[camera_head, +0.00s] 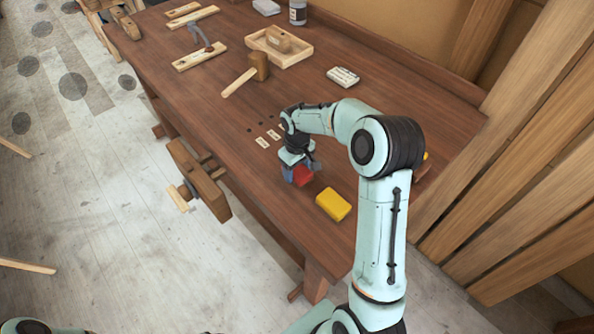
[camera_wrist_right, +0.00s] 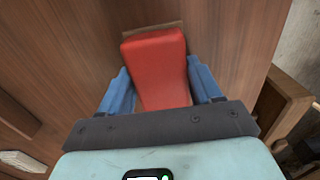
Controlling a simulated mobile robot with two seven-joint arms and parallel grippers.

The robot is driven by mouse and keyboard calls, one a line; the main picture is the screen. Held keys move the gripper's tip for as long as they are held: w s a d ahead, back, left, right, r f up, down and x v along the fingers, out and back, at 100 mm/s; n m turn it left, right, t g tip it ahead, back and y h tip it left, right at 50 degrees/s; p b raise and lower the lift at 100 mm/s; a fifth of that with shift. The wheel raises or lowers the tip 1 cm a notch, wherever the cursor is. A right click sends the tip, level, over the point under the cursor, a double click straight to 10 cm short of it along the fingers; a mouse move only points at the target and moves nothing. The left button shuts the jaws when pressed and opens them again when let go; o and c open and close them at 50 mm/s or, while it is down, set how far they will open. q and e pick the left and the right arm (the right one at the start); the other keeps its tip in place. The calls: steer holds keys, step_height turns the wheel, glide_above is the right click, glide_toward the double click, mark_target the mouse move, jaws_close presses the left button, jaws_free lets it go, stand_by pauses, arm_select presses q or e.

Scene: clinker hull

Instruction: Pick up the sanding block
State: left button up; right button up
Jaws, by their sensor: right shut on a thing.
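A red block (camera_head: 303,174), which I take to be the sanding block, is between the fingers of my right gripper (camera_head: 300,166), low over the near part of the workbench. In the right wrist view, the red block (camera_wrist_right: 158,66) fills the space between the two blue fingers of the right gripper (camera_wrist_right: 160,80). The gripper is shut on it. A thin brown edge shows at the block's far end. I cannot tell whether the block touches the bench top. My left gripper is not in view.
A yellow block (camera_head: 333,204) lies on the workbench (camera_head: 200,110) close to the right gripper. A mallet (camera_head: 257,68), a wooden tray (camera_head: 296,57) and a pale ribbed item (camera_head: 343,77) lie farther back. A vise (camera_head: 202,180) sticks out from the left edge.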

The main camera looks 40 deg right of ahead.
mark_target(297, 169)
steer(key=shift+r, duration=0.15)
step_height(297, 169, up, 20)
stand_by(0.4)
